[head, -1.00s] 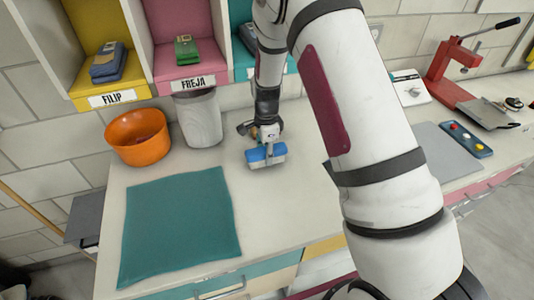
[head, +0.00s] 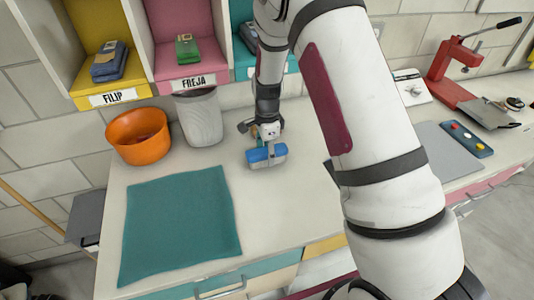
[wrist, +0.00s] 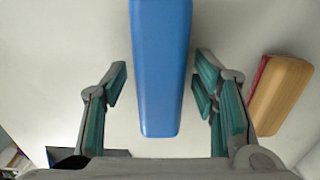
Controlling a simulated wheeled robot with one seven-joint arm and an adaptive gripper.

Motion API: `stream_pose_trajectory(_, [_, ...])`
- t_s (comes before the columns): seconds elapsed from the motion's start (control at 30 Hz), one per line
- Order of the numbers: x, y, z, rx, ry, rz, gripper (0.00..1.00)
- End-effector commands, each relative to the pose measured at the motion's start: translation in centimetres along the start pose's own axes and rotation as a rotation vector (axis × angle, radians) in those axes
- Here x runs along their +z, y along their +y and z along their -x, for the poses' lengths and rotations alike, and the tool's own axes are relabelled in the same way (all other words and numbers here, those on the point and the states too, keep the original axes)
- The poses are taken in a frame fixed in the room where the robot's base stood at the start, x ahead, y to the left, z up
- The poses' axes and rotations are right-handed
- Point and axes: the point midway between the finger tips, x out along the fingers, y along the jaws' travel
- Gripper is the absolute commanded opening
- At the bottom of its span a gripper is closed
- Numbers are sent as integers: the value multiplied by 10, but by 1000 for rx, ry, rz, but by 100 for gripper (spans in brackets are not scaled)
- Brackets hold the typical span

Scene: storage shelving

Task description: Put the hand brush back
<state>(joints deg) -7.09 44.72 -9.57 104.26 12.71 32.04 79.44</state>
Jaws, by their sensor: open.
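A long blue block (head: 267,154) with a paler side sits on the white counter, in front of the bins. I take it for the hand brush, but its bristles cannot be made out. In the wrist view the blue block (wrist: 160,70) lies lengthwise between the fingers. My gripper (wrist: 160,72) is open, with one finger on each side of the block and a gap showing at both sides. In the head view my gripper (head: 265,142) points down over the block and partly hides it.
A tan and red block (wrist: 282,95) lies right of my fingers. An orange bowl (head: 138,138) and a grey bin (head: 199,118) stand behind left. A teal mat (head: 180,225) covers the front left. Cubbies labelled FILIP (head: 112,97) and FREJA (head: 193,83) are above. A red press (head: 450,75) stands right.

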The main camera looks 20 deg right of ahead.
Motion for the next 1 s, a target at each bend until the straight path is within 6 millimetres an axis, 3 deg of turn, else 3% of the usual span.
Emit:
stream_pose_trajectory(0.4, [1, -2, 82, -5, -1, 1, 54])
stream_pose_trajectory(0.73, [1, 2, 117, -6, -4, 14, 54])
stream_pose_trajectory(0.87, [1, 13, 146, -38, -19, 98, 54])
stream_pose_trajectory(1.0, [2, 42, 196, -103, -34, 287, 54])
